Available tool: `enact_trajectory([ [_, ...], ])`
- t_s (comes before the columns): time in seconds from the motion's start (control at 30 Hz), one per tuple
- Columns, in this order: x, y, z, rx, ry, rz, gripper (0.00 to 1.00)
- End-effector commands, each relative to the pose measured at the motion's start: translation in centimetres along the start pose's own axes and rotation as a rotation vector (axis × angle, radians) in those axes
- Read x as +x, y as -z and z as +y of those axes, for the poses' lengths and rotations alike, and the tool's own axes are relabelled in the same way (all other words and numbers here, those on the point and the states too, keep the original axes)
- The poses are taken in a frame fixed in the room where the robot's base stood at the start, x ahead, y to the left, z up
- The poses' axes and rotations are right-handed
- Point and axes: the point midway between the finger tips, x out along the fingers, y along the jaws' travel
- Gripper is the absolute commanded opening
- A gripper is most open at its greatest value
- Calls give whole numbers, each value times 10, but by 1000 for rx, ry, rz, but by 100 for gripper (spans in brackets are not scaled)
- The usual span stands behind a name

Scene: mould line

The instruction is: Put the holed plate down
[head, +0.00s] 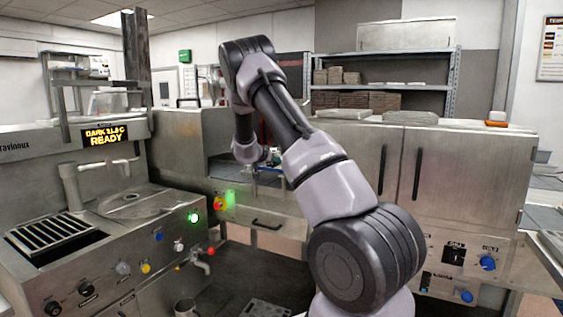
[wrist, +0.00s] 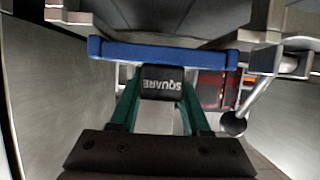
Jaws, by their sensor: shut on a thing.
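My gripper (wrist: 160,100) has two dark green fingers shut on the holed plate. In the wrist view the plate shows nearly edge-on as a long blue bar (wrist: 165,54), with a black tab (wrist: 162,82) lettered SQUARE between the fingers. Its holes are not visible from here. In the head view my gripper (head: 262,161) is inside the open bay of the steel machine (head: 180,133), largely hidden by my arm. Whether the plate touches a support cannot be told.
In the wrist view, metal brackets (wrist: 265,38) lie close beyond the blue bar, and a ball-ended lever (wrist: 233,123) stands at right. Steel walls flank both sides.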

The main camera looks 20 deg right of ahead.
Motion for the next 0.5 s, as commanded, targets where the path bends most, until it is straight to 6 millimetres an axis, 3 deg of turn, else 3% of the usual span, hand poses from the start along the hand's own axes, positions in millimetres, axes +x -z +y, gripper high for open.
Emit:
enact_trajectory([
  [0.37, 1, -2, 0, -1, -1, 2, 0],
  [0.4, 1, -3, 0, 0, -1, 0, 59],
  [0.47, 1, -3, 0, 0, -1, 0, 77],
  [0.5, 1, -3, 0, 0, -1, 0, 77],
])
